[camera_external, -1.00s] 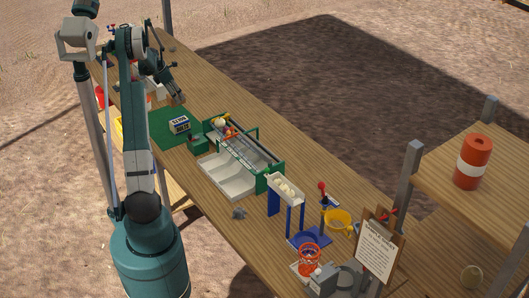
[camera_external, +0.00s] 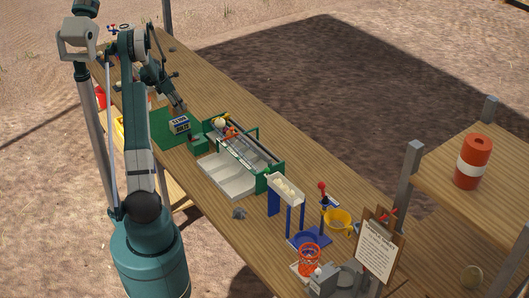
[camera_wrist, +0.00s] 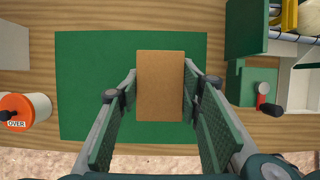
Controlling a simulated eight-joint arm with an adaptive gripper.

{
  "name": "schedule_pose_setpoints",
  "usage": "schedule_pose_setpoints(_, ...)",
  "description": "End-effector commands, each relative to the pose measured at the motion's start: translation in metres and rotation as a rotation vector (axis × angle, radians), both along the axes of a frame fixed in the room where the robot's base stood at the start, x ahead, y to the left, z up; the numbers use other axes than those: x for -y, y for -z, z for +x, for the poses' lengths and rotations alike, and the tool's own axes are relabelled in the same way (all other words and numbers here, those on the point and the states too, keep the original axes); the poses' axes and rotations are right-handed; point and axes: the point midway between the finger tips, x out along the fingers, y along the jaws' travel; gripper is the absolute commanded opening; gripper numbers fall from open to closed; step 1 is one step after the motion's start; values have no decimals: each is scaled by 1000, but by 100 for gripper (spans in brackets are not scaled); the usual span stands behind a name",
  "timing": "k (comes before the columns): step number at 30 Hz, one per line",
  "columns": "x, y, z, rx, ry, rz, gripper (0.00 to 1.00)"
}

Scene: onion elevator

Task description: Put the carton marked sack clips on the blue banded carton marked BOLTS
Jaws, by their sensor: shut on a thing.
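In the wrist view my gripper (camera_wrist: 160,95) is shut on a plain brown carton (camera_wrist: 160,85), one finger on each side. Its marking does not show in this view. In the outside view my gripper (camera_external: 179,107) points down over the green mat (camera_external: 160,121). The lettering is too small to read surely. In the wrist view the held carton is over the green mat (camera_wrist: 90,90), and no second carton shows there. I cannot tell whether the cartons touch.
Right of the mat stand a green-framed sorter (camera_external: 268,181) and a pale divided tray (camera_external: 228,178). The mat around the held carton is clear.

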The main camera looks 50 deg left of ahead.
Motion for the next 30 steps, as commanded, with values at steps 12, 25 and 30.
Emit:
schedule_pose_setpoints(12,0,11,0,0,0,0,22)
schedule_pose_setpoints(25,0,43,0,0,0,0,22)
schedule_pose_setpoints(30,0,49,0,0,0,0,22)
